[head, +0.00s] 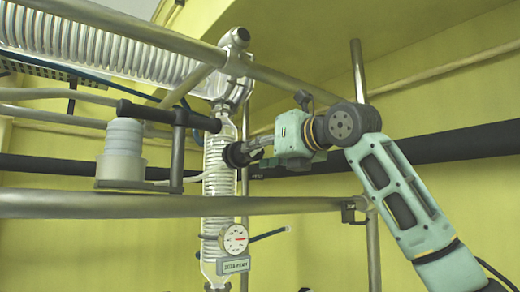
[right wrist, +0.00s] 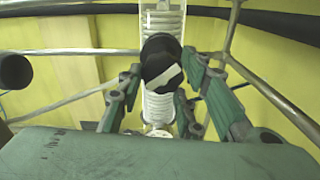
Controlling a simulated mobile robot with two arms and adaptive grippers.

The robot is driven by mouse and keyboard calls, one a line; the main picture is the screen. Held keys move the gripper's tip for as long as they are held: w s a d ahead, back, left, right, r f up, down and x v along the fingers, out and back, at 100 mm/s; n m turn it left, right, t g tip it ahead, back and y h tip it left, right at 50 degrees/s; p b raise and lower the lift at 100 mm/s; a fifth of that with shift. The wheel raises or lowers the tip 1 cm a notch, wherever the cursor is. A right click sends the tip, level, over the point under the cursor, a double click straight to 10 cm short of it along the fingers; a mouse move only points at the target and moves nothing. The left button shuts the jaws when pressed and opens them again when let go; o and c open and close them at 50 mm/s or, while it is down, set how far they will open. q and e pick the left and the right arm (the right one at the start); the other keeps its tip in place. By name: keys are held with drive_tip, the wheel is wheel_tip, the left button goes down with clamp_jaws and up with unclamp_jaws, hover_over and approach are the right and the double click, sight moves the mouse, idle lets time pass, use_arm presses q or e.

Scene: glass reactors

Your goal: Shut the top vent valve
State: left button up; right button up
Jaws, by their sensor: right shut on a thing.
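The top vent valve shows as a black round knob (head: 234,155) on the front of the upright glass column (head: 217,180). In the right wrist view the black knob (right wrist: 160,62) carries a pale stripe, tilted up to the right. My right gripper (head: 247,150) reaches in from the right and is shut on the knob. In the right wrist view its fingers (right wrist: 162,80) stand on both sides of the knob. The valve body behind the knob is hidden. My left gripper is not in view.
A dial gauge (head: 234,239) with a label plate sits lower on the column. Metal rails (head: 120,206) cross in front and above. A pale cylindrical vessel (head: 122,150) stands at left. A ribbed glass coil (head: 110,50) runs along the top left. A black pipe (head: 440,146) crosses behind.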

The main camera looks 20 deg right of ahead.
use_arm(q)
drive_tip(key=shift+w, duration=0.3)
use_arm(e)
drive_tip(key=shift+a+m, duration=0.1)
drive_tip(key=shift+m, duration=0.2)
